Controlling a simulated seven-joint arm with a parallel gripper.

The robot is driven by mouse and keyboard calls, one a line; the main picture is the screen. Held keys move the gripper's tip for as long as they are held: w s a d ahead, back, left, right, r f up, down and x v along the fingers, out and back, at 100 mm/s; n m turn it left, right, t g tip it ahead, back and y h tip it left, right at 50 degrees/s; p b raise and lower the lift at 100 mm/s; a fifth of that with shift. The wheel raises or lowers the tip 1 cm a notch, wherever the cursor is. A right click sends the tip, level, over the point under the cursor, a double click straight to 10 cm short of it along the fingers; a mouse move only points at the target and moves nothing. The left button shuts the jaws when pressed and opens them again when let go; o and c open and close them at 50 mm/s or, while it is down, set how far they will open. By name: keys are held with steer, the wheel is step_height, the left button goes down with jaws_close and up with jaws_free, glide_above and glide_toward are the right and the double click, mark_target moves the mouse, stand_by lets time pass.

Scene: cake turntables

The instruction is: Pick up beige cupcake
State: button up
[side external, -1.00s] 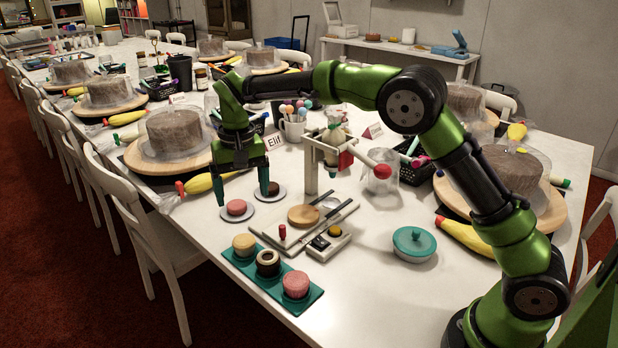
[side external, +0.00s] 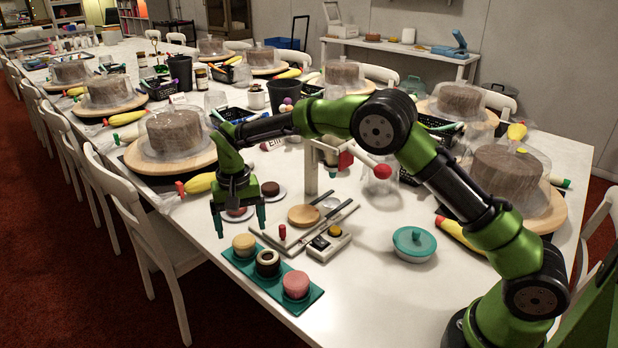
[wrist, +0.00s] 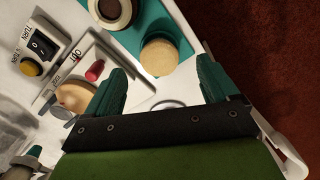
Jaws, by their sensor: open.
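My gripper (side external: 240,228) is open and empty, pointing down, just behind and above the beige cupcake in the side view. In the wrist view, the beige cupcake (wrist: 159,56) lies beyond my open fingertips (wrist: 170,82), between their directions, and the fingers are apart from it. The dark-rimmed cupcake (wrist: 113,10) shows at the top edge there.
A small press stand (side external: 313,170) with a board and a wooden disc (side external: 303,215) stands right of my gripper. A switch box (side external: 329,238) is near the tray. Two small plates with cupcakes (side external: 271,189) sit behind my gripper.

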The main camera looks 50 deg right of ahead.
mark_target(244, 241)
step_height(244, 241, down, 5)
steer(key=shift+d+f, duration=0.1)
steer(key=shift+f, duration=0.05)
steer(key=c, duration=1.2)
